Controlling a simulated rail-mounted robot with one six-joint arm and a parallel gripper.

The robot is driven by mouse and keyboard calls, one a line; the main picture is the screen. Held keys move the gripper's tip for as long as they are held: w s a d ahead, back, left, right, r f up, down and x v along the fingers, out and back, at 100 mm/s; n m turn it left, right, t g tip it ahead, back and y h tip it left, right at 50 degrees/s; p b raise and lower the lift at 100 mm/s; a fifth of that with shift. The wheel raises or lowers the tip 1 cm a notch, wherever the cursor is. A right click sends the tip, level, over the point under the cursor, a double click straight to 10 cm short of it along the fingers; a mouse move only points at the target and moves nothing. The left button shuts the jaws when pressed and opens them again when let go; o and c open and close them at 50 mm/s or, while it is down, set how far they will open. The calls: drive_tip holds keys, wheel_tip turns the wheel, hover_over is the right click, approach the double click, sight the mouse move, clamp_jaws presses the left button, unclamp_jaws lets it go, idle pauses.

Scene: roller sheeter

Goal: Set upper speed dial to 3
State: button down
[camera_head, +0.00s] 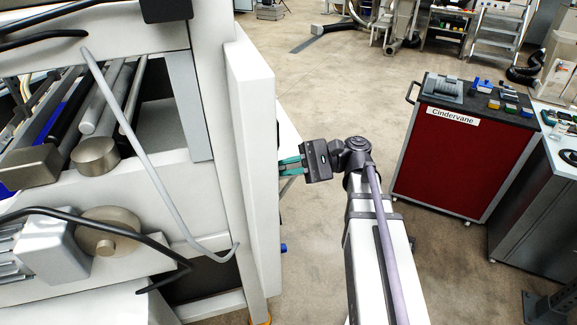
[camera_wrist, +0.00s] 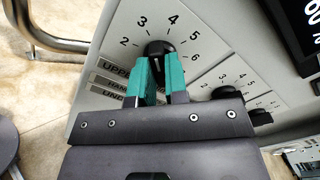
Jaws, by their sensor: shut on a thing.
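In the wrist view the upper speed dial is a black round knob (camera_wrist: 158,47) on a pale panel (camera_wrist: 205,25). Printed numbers 2 to 6 arc around it, with 3 at its upper left and 4 above. The teal fingers of my gripper (camera_wrist: 160,72) are shut on the knob, one on each side. The fingers hide the lower part of the dial, and I cannot tell which number its pointer faces. In the head view my gripper (camera_head: 289,167) reaches left to the machine's side; the dial is hidden there.
Two more black knobs, one (camera_wrist: 226,92) and another (camera_wrist: 259,116), lie at the lower right of the panel. A dark display (camera_wrist: 298,28) is at the upper right. The white machine housing (camera_head: 252,150) stands left of my arm. A red cabinet (camera_head: 458,150) stands to the right.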

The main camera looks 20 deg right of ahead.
drive_tip(key=shift+n, duration=1.2)
drive_tip(key=c, duration=1.1)
unclamp_jaws()
drive_tip(key=shift+c, duration=0.2)
